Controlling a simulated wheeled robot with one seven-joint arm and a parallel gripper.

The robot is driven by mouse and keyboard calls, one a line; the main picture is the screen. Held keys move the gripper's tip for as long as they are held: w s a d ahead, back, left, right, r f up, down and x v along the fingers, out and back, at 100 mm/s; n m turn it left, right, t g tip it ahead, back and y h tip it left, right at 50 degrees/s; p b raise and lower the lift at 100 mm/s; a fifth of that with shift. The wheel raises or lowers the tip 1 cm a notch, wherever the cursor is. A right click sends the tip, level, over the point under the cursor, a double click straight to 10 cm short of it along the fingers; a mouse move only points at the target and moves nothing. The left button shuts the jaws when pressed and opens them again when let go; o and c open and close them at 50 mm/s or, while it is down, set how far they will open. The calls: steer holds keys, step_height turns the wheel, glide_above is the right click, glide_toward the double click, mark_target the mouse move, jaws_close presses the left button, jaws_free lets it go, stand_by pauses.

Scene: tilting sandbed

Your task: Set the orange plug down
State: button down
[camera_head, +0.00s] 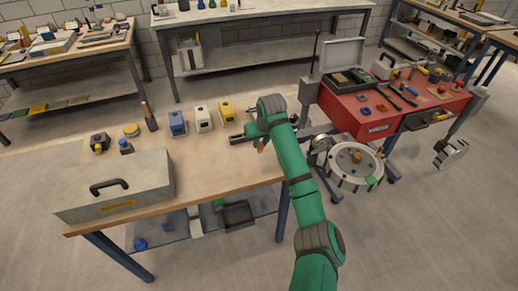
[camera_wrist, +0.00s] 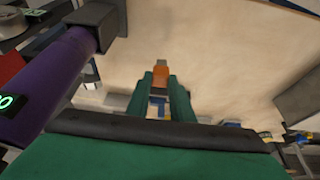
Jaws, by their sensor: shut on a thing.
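The orange plug (camera_wrist: 160,72) is between the fingertips of my gripper (camera_wrist: 167,84) in the wrist view. It has a small grey tip at its far end. My gripper is shut on it. In the head view a bit of the orange plug (camera_head: 261,146) shows below my wrist, over the right part of the wooden table (camera_head: 225,165). My wrist hides most of the gripper there. A pale tan surface lies beyond the plug in the wrist view. I cannot tell whether the plug touches it.
Blue (camera_head: 178,123), white (camera_head: 204,119) and yellow (camera_head: 227,112) boxes stand along the table's back. A grey toolbox (camera_head: 115,187) fills its front left. A red bench (camera_head: 365,112) and round white device (camera_head: 357,165) stand right. The table's middle is clear. A purple cylinder (camera_wrist: 52,85) is close in the wrist view.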

steer(key=shift+w+a+f, duration=0.1)
steer(key=shift+a+f, duration=0.05)
steer(key=f, duration=0.3)
steer(key=shift+w+a, duration=0.15)
steer(key=shift+a, duration=0.2)
steer(key=shift+f, duration=0.35)
steer(key=shift+d+f, duration=0.1)
steer(key=shift+f, duration=0.05)
steer(key=c, duration=1.6)
jaws_free()
steer(key=shift+o, duration=0.2)
steer(key=v, duration=1.2)
